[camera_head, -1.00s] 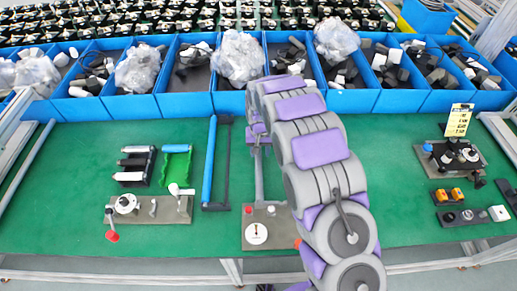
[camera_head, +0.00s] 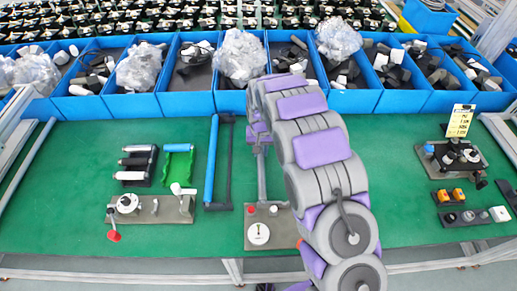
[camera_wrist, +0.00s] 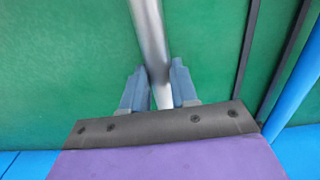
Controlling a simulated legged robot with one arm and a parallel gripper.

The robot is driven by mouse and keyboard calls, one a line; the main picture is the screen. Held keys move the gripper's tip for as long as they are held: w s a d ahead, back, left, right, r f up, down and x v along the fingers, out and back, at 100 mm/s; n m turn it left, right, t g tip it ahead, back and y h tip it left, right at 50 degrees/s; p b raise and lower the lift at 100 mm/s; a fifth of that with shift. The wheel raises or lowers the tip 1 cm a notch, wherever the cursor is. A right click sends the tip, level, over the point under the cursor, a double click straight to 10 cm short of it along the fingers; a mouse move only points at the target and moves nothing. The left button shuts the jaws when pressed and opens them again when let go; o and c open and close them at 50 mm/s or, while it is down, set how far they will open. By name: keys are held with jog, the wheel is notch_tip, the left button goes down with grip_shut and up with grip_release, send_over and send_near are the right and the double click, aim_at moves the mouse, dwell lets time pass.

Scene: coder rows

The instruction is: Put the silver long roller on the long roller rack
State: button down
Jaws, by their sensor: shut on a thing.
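The silver long roller (camera_wrist: 149,40) is between the two blue-grey fingers of my gripper (camera_wrist: 158,90), which are shut on it near one end. In the head view, the roller (camera_head: 262,180) runs from my gripper (camera_head: 258,137) toward the near edge of the table, over the green top. I cannot tell whether it touches the table. The long roller rack (camera_head: 225,165) is a dark narrow frame just left of my gripper. A blue long roller (camera_head: 211,160) lies along the rack's left side. The rack's dark bars (camera_wrist: 246,62) show at the right in the wrist view.
Blue bins (camera_head: 185,104) with parts line the back edge. A small roller rack (camera_head: 136,166), a green holder (camera_head: 178,163) and a lever device (camera_head: 150,209) stand at the left. A dial plate (camera_head: 268,228) is near the front.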

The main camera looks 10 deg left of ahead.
aim_at(262, 151)
jog(key=shift+w+d+r+p, duration=0.1)
jog(key=shift+d+r+p, duration=0.15)
jog(key=shift+r, duration=0.45)
jog(key=shift+d+r+p, duration=0.15)
jog(key=shift+d+r, duration=0.1)
jog(key=shift+r, duration=0.45)
jog(key=shift+a+r, duration=0.15)
jog(key=shift+r, duration=0.3)
jog(key=shift+a+r, duration=0.25)
jog(key=shift+a, duration=0.15)
jog(key=shift+d, duration=0.1)
